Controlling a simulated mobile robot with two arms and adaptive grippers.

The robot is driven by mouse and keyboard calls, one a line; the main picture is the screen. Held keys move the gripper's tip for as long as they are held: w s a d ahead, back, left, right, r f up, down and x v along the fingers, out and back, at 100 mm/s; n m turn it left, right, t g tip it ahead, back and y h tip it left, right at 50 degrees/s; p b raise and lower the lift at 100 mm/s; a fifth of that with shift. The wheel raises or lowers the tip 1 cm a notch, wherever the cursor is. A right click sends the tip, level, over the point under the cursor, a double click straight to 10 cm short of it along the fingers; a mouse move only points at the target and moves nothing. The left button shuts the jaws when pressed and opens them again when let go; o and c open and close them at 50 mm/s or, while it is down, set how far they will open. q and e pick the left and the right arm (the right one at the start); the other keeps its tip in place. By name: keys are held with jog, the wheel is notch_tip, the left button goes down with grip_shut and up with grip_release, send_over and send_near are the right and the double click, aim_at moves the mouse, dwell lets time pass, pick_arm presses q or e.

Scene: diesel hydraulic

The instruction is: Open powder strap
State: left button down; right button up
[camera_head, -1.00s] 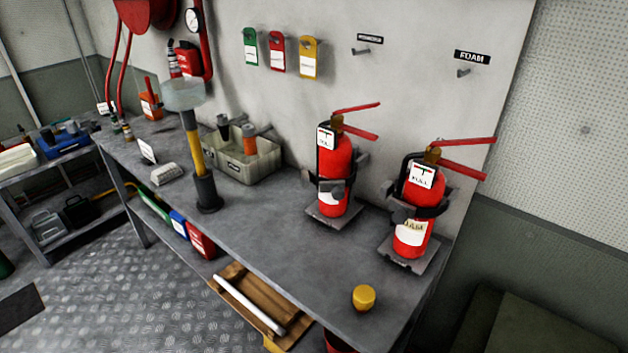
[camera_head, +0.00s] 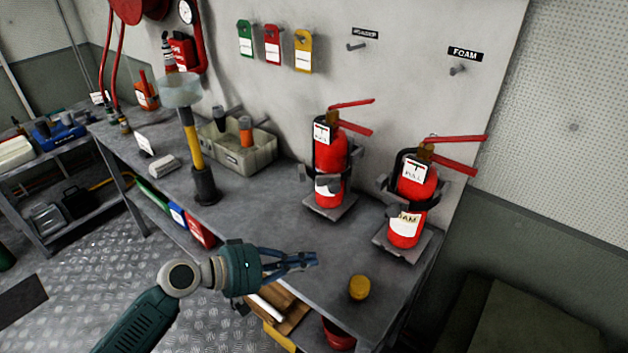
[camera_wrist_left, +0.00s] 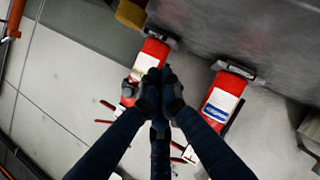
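Two red extinguishers stand in strapped brackets on the bench. The left one (camera_head: 330,165), under a sign too blurred to read, has a grey strap latch (camera_head: 329,186) at its front. It also shows, with a blue-striped label, in the left wrist view (camera_wrist_left: 217,105). The right one (camera_head: 412,195) stands under the FOAM sign; it appears in the left wrist view (camera_wrist_left: 146,64), partly behind my fingers. My left gripper (camera_head: 308,260) is above the bench's front edge, in front of and apart from both. Its fingertips (camera_wrist_left: 160,84) come together with nothing visible between them. My right gripper is out of view.
A yellow cap (camera_head: 359,287) stands on the bench right of my gripper. A yellow-handled tool (camera_head: 193,145) in a dark holder and a grey bin (camera_head: 248,158) stand further left. The bench top (camera_head: 275,215) between gripper and left extinguisher is clear.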

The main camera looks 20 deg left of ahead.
pick_arm(q)
jog(key=w+a+r+n+t, duration=0.4)
jog(key=w+a+r+n, duration=0.1)
jog(key=w+a+r, duration=0.4)
jog(key=r+p+x, duration=0.1)
jog(key=p+x, duration=0.2)
jog(key=x, duration=0.6)
jog(key=shift+d+p, duration=0.3)
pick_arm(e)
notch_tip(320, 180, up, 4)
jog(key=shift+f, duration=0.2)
pick_arm(q)
jog(key=shift+d+f, duration=0.1)
jog(key=shift+d, duration=0.05)
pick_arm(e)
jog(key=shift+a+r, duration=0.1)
